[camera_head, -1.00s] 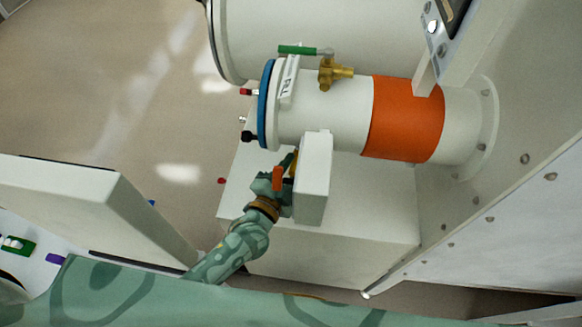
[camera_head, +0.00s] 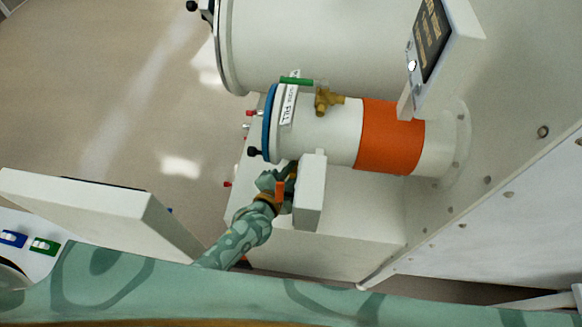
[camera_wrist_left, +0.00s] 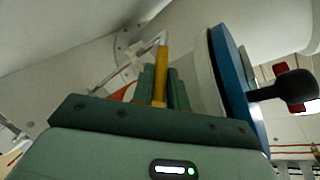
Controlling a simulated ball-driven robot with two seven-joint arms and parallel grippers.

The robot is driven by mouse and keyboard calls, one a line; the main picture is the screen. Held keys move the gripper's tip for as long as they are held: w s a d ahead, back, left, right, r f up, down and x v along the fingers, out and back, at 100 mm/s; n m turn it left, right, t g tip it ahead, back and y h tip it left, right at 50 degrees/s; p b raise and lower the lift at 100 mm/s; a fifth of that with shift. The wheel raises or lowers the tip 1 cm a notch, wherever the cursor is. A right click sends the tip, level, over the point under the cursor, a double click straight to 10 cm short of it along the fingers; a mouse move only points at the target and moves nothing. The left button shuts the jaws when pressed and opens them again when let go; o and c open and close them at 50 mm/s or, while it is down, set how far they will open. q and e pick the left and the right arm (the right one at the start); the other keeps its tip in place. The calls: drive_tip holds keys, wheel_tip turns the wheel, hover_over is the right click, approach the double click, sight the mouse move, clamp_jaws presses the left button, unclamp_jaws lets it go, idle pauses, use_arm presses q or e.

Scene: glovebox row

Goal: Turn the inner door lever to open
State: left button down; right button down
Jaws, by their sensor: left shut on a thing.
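A white box (camera_head: 311,190) stands beside the white chamber tube, with an orange piece (camera_head: 280,191) at its left side. A yellow lever (camera_wrist_left: 160,75) stands between the green fingers of my left gripper (camera_wrist_left: 158,88) in the left wrist view. My left gripper (camera_head: 287,173) is shut on this lever at the left face of the box in the head view. The fingers and box hide much of the lever there, and its exact angle cannot be told. My right gripper is not in view.
A black knob (camera_wrist_left: 288,86) is close on the right in the wrist view. Open floor (camera_head: 120,100) lies left.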

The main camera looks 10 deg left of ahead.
use_arm(q)
drive_tip(key=c, duration=1.4)
unclamp_jaws()
drive_tip(key=shift+d, duration=0.1)
drive_tip(key=shift+w+r, duration=0.1)
drive_tip(key=shift+r, duration=0.05)
